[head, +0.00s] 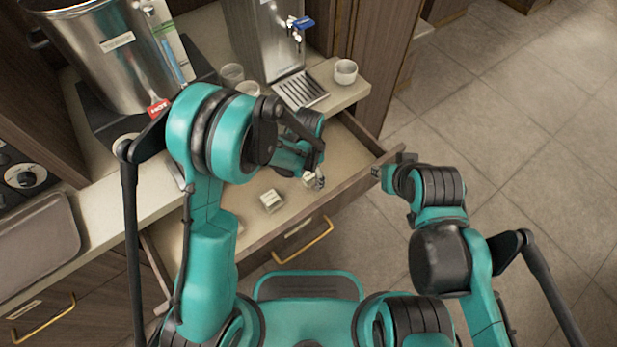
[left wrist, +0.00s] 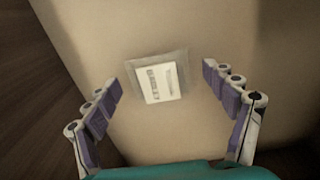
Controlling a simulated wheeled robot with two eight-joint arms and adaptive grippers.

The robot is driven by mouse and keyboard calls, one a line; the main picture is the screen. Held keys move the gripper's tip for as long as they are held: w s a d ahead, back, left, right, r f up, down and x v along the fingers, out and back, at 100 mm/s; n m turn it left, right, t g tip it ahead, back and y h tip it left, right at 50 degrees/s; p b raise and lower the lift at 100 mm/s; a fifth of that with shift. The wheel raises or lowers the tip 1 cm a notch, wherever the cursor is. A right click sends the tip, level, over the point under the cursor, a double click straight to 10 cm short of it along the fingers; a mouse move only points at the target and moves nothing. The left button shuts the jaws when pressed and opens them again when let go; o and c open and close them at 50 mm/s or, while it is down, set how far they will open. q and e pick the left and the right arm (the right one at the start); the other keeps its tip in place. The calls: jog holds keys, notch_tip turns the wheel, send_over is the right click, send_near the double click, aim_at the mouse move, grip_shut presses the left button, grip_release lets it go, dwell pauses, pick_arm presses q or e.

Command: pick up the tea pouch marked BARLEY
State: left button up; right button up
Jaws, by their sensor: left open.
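A small pouch with a white label (left wrist: 160,82) lies flat in the left wrist view, slightly tilted. Its print is too blurred to read, so I cannot tell whether it says BARLEY. My left gripper (left wrist: 163,88) is open, with its fingers on either side of the pouch and apart from it. In the head view my left gripper (head: 314,181) is low over the open drawer, partly hidden by my arm.
The open drawer (head: 335,196) has a front wall with a brass handle (head: 302,241). Above it, the counter holds a large steel pot (head: 112,62), a steel dispenser (head: 265,40), a drip tray (head: 300,91) and a white cup (head: 345,71). Open floor lies to the right.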

pick_arm(q)
jog(key=c, duration=1.2)
